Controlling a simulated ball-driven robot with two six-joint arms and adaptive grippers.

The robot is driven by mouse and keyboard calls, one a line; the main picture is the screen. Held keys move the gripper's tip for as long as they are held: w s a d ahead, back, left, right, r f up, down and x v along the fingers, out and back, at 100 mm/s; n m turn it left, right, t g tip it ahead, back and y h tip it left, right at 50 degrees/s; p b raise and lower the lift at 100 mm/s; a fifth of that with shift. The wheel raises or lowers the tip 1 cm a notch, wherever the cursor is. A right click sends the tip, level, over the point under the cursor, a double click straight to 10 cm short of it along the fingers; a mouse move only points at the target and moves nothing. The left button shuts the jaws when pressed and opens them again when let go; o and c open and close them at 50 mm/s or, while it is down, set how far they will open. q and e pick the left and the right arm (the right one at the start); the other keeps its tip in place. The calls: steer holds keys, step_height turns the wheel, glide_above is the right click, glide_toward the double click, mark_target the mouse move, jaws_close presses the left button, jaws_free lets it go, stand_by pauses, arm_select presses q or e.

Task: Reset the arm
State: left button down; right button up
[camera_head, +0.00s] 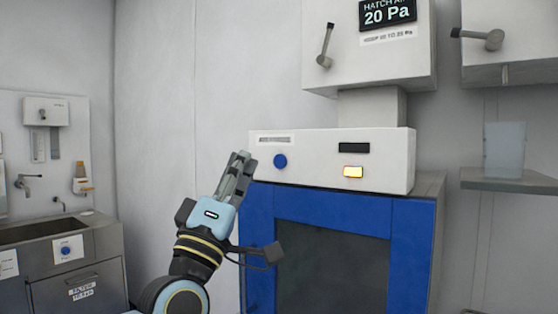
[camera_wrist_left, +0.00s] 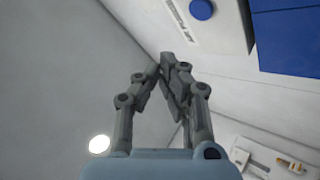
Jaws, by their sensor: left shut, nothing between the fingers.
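My left gripper (camera_head: 238,163) is raised in the middle of the head view, fingers pointing up and slightly right. Its fingers are shut with nothing between them. In the left wrist view the fingertips (camera_wrist_left: 167,62) meet near the centre. The gripper shows in front of the left end of a white control panel (camera_head: 316,172); I cannot tell how far apart they are. My right gripper is in neither view.
The panel has a blue round button (camera_head: 280,161) and a lit yellow button (camera_head: 353,172), above a blue-framed dark window (camera_head: 330,270). A white hatch box (camera_head: 365,60) hangs above. A shelf (camera_head: 510,182) holds a translucent container (camera_head: 504,150). A sink counter (camera_head: 60,262) stands left.

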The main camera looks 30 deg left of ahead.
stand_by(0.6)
arm_select(q)
steer(key=w+a+f+m+g+h+b, duration=0.1)
steer(key=w+f+g+b, duration=0.15)
steer(key=f, duration=1.35)
steer(key=w+f+m+g+b, duration=0.1)
steer(key=f+m+g+b, duration=0.2)
steer(key=f, duration=1.2)
steer(key=s+f+m+g+h+b, duration=0.1)
steer(key=s+f+g, duration=0.25)
steer(key=f, duration=0.95)
steer(key=s+f+m+g+b, duration=0.1)
steer(key=s+f+g+b, duration=0.3)
steer(key=f, duration=1)
steer(key=s+d+f+m+g, duration=0.2)
steer(key=s+f+m+g, duration=0.3)
steer(key=s+f, duration=1.55)
steer(key=s+f+m+g, duration=0.1)
steer(key=s+f+g, duration=0.3)
steer(key=s, duration=0.6)
steer(key=s+f+m+g, duration=0.2)
steer(key=s+f+g, duration=0.2)
steer(key=s, duration=0.6)
steer(key=shift+a+f, duration=0.15)
steer(key=shift+f, duration=0.15)
